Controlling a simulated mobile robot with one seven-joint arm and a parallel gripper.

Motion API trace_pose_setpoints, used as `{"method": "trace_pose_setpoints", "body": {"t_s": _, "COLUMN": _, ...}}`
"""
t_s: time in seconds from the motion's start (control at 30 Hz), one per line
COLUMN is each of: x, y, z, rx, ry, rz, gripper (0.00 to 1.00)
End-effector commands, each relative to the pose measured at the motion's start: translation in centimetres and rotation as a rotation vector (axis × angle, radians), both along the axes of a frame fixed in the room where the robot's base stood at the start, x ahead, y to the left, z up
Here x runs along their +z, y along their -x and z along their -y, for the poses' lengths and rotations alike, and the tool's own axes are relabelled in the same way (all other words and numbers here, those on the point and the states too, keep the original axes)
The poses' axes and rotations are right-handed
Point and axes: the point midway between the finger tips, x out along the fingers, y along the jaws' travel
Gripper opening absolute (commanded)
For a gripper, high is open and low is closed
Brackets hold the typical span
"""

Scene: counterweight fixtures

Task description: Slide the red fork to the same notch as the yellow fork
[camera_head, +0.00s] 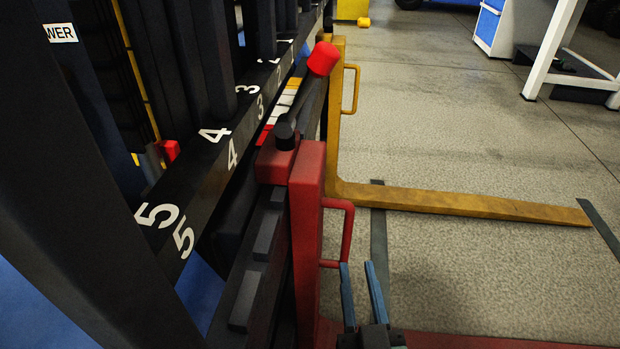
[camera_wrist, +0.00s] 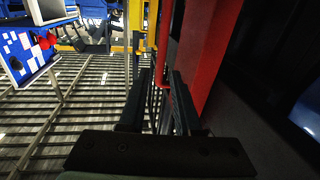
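The red fork (camera_head: 308,215) has an upright with a red side handle (camera_head: 347,232) and a tine (camera_head: 480,341) along the bottom edge. A black lever with a red knob (camera_head: 323,58) slants up from its top. The yellow fork (camera_head: 460,203) stands farther back, its tine pointing right. Which numbered notch each fork sits at I cannot tell. My gripper (camera_head: 357,266) is open, its two blue fingers apart just below the red handle. In the wrist view, the red handle (camera_wrist: 165,45) lies ahead, roughly in line with the gap between the fingers (camera_wrist: 160,95).
A black rail (camera_head: 205,175) numbered 3, 4 and 5 runs along the left. Dark posts stand behind it. A white-legged table (camera_head: 552,45) and a blue-white cabinet (camera_head: 490,25) stand at the back right. The floor right of the forks is mostly clear.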

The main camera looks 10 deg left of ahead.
Motion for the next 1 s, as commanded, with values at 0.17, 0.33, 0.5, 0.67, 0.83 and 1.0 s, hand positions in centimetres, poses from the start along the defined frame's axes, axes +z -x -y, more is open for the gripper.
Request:
{"method": "trace_pose_setpoints", "body": {"t_s": 0.17, "x": -1.1, "y": 0.3, "z": 0.2, "rx": -0.005, "ry": -0.009, "rz": -0.022, "gripper": 0.32}}
{"method": "trace_pose_setpoints", "body": {"t_s": 0.33, "x": -1.0, "y": -1.8, "z": -0.3, "rx": -0.003, "ry": -0.007, "rz": -0.019, "gripper": 0.32}}
{"method": "trace_pose_setpoints", "body": {"t_s": 0.5, "x": -1.0, "y": -4.9, "z": -0.9, "rx": -0.002, "ry": -0.008, "rz": -0.018, "gripper": 0.32}}
{"method": "trace_pose_setpoints", "body": {"t_s": 0.67, "x": -1.1, "y": -7.7, "z": -1.4, "rx": -0.002, "ry": -0.008, "rz": -0.018, "gripper": 0.32}}
{"method": "trace_pose_setpoints", "body": {"t_s": 0.83, "x": -1.1, "y": -10.2, "z": -2.0, "rx": -0.002, "ry": -0.007, "rz": -0.019, "gripper": 0.32}}
{"method": "trace_pose_setpoints", "body": {"t_s": 1.0, "x": -1.1, "y": -11.6, "z": -2.3, "rx": -0.002, "ry": -0.008, "rz": -0.019, "gripper": 0.32}}
